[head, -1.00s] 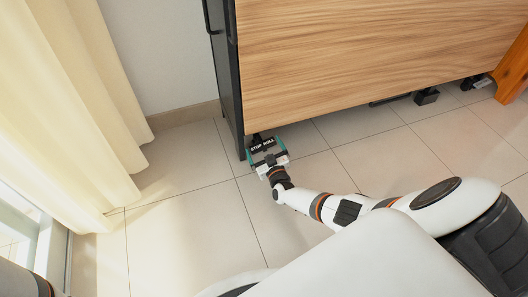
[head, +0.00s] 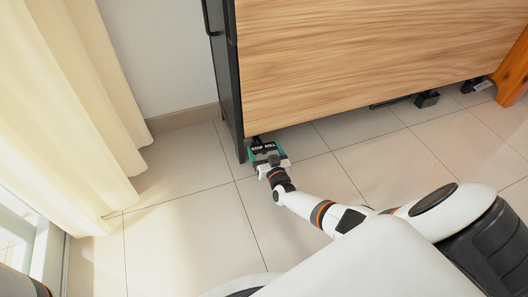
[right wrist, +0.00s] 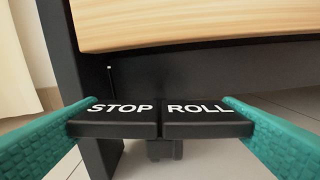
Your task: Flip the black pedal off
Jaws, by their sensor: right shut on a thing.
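The black pedal (right wrist: 160,118) is a caster pedal with two halves, lettered STOP on the left and ROLL on the right. It sits low at the near left corner of the wood-panelled unit, and it also shows in the head view (head: 264,147). My right gripper (right wrist: 160,112) has its green fingers at the pedal's left and right ends, shut on it. In the head view the right gripper (head: 267,158) reaches the pedal from the front, just above the floor. The two halves look nearly level in the right wrist view. My left gripper is out of view.
The wood-panelled unit (head: 370,60) with a dark frame (head: 228,75) stands above the pedal. Another dark caster (head: 427,99) shows beneath it to the right. A cream curtain (head: 75,110) hangs at left. The tiled floor (head: 180,220) is clear.

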